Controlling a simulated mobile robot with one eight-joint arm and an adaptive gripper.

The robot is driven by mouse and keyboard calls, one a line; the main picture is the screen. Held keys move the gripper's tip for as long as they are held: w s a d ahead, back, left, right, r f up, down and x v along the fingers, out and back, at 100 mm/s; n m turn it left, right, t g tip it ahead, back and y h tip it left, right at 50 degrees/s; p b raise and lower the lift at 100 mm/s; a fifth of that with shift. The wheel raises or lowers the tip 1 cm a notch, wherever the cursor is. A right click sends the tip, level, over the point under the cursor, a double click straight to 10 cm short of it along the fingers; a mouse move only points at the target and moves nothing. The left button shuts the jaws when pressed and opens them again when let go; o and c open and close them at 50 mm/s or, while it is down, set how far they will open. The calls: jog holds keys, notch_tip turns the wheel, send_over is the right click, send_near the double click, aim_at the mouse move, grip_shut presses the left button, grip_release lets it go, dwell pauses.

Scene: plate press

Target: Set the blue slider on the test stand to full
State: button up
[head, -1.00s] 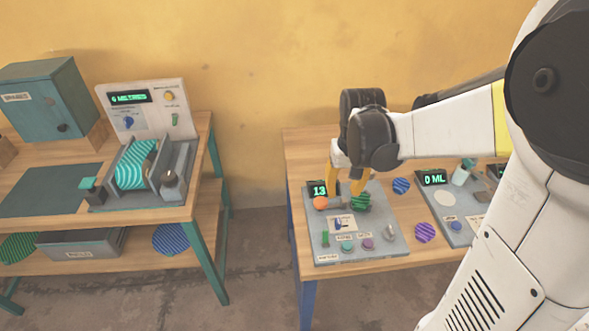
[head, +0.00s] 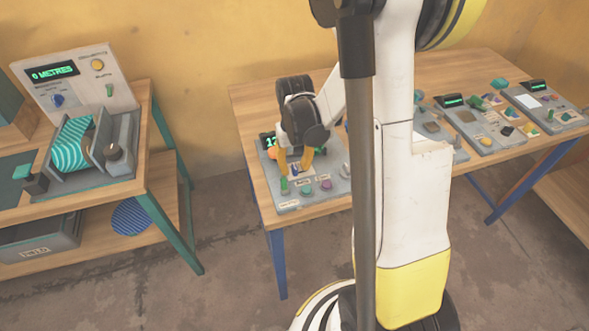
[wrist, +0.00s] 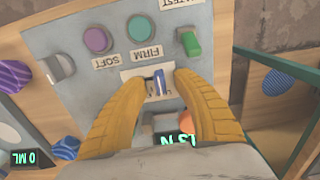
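The test stand panel (head: 320,194) is a grey plate on the wooden table, with coloured buttons and a lit green display. In the wrist view the blue slider (wrist: 158,82) sits in a pale plate near the SOFT and FIRM labels. My gripper (wrist: 163,82) has its two yellow fingers apart, with their tips on either side of the slider, close to it. I cannot tell whether they touch it. In the head view my gripper (head: 293,172) is low over the panel and largely hides the slider.
A green switch (wrist: 189,42), a purple button (wrist: 97,40), a teal button (wrist: 141,27) and a grey lever (wrist: 60,68) surround the slider. An orange ball (wrist: 186,121) is partly hidden by a finger. Other panels (head: 483,130) stand farther right.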

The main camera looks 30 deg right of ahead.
aim_at(307, 171)
jog(key=shift+f, duration=0.1)
grip_shut()
jog(key=shift+s+d, duration=0.3)
jog(key=shift+d, duration=0.6)
jog(key=shift+s+d, duration=0.25)
jog(key=shift+d, duration=0.65)
grip_release()
jog(key=shift+d, duration=0.1)
